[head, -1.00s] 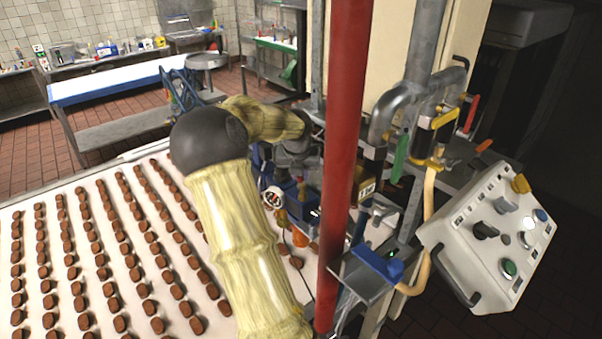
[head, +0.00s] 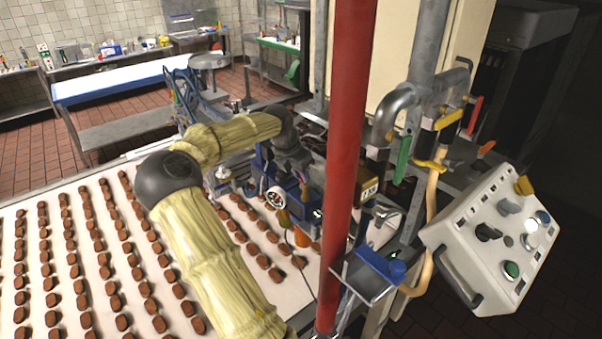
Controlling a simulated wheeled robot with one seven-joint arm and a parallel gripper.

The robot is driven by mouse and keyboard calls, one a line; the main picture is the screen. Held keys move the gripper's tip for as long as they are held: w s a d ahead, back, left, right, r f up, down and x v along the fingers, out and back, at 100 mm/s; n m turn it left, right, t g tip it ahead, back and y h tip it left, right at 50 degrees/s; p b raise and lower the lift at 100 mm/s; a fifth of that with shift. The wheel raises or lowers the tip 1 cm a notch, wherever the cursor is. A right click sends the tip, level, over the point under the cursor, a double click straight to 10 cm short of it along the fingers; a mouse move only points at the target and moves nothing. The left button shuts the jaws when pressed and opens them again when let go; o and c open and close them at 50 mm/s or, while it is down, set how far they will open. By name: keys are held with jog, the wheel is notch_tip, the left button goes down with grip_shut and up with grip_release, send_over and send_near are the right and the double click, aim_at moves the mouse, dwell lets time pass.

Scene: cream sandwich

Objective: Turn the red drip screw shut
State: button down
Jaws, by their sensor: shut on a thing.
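My arm's yellow-sleeved forearm reaches over the belt to my gripper (head: 302,172), at the blue machine unit left of the red pole. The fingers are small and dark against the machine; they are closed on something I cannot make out. I cannot pick out the red drip screw in this view; the machine parts, my wrist and the pole may cover it. The blue unit (head: 291,199) carries a round white gauge (head: 275,198) and an orange part (head: 302,238) below it.
A thick red pole (head: 347,150) stands upright close to the right of my gripper. A white belt (head: 30,212) with rows of brown biscuits lies below my arm. Pipes with coloured handles (head: 404,158) and a grey control box (head: 488,238) are on the right.

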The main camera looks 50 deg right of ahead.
dwell(0.3)
jog(key=c, duration=1.3)
grip_release()
jog(key=shift+w, duration=0.1)
jog(key=b+v, duration=0.4)
jog(key=v, duration=1.3)
jog(key=shift+a+r+b, duration=0.15)
jog(key=shift+b, duration=0.25)
